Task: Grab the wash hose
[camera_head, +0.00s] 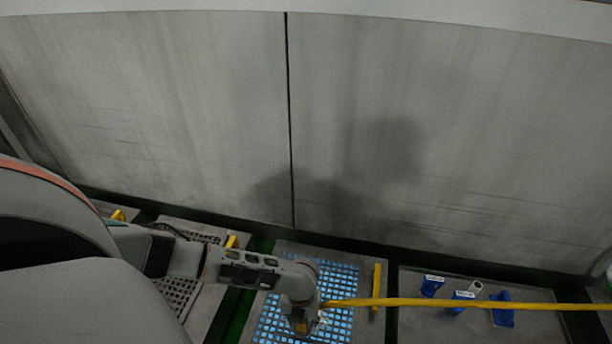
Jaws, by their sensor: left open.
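A long yellow hose (450,303) runs nearly level across the lower right of the head view. It goes from the right edge to my left gripper. My left arm comes in from the left, and its gripper (303,322) points down at the bottom centre. The gripper is open, with its wrist beside the left end of the hose. The fingertips are small and dark, so I cannot tell whether the hose touches them or lies between them. Where the hose goes on behind the wrist is hidden. My right gripper is not in view.
A blue-lit grating (340,275) lies beneath the gripper, with a yellow bar (376,287) beside it. Several blue fittings, one at the right (502,312), lie on a grey panel (420,325). A tall grey wall (440,130) closes off the back.

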